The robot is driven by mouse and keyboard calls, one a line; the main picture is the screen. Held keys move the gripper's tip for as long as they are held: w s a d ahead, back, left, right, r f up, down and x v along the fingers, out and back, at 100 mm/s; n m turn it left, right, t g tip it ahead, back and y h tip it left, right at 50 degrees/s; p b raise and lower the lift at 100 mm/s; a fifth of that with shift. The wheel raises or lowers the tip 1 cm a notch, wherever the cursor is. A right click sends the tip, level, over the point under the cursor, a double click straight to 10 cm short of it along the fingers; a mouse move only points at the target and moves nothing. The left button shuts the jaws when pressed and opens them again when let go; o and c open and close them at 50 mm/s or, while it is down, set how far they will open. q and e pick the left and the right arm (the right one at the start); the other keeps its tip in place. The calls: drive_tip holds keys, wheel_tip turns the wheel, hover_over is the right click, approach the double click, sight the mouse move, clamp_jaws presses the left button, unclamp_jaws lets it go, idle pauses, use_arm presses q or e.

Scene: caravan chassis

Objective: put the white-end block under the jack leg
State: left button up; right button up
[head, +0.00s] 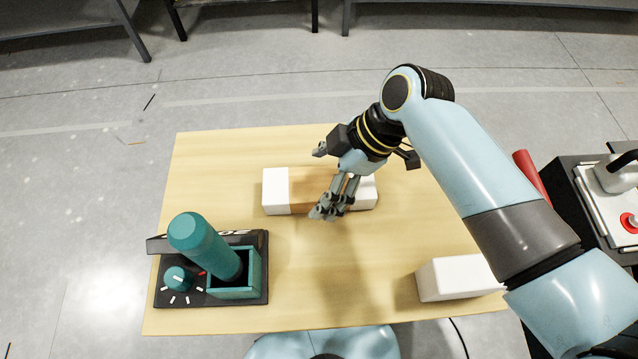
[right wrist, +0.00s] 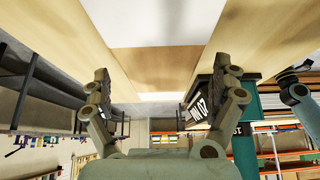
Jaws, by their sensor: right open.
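A long block (head: 300,190) with white ends and a brown middle lies on the wooden table, left to right. In the right wrist view the block (right wrist: 160,65) shows between my fingers as a brown face between white parts. My right gripper (head: 335,205) is open over the right half of the block and hides part of it. In the right wrist view its fingers (right wrist: 161,90) stand apart on either side of the block, with nothing visibly gripped. I cannot make out a jack leg. My left gripper is not in view.
The wooden table (head: 230,150) carries a black panel (head: 180,295) with a leaning teal cylinder (head: 205,245) at front left. A white block (head: 450,278) sits at front right. A red-handled item (head: 530,172) and a machine (head: 600,195) stand beyond the table's right edge.

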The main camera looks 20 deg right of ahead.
drive_tip(key=shift+x, duration=0.85)
drive_tip(key=c, duration=1.6)
